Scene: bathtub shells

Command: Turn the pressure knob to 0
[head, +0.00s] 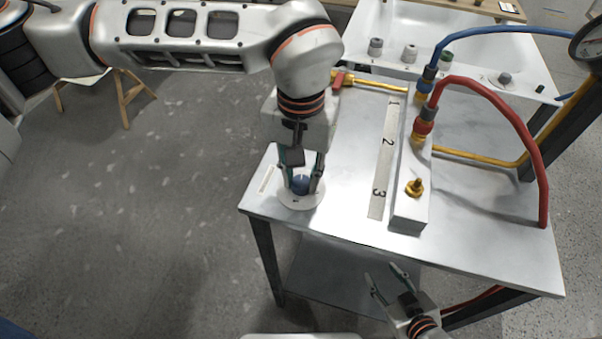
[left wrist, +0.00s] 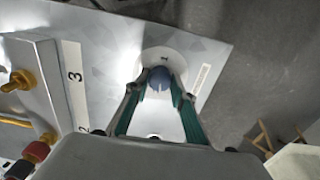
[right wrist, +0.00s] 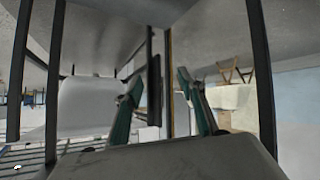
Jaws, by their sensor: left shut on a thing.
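The pressure knob (head: 301,184) is a small blue knob on a round white dial plate (head: 303,200) at the table's left front corner. My left gripper (head: 302,180) reaches down over it, with a finger on each side, shut on the knob. The left wrist view also shows the blue knob (left wrist: 160,78) between the green-padded fingertips (left wrist: 158,92), with a small mark on the dial beyond it.
On the white table (head: 470,220), a manifold block (head: 408,195) carries a brass toggle (head: 414,187), beside a strip numbered 1 to 3 (head: 383,155). A red hose (head: 500,100) and a blue hose (head: 490,32) arch over the right side. A red-handled valve (head: 338,80) is behind my left wrist.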

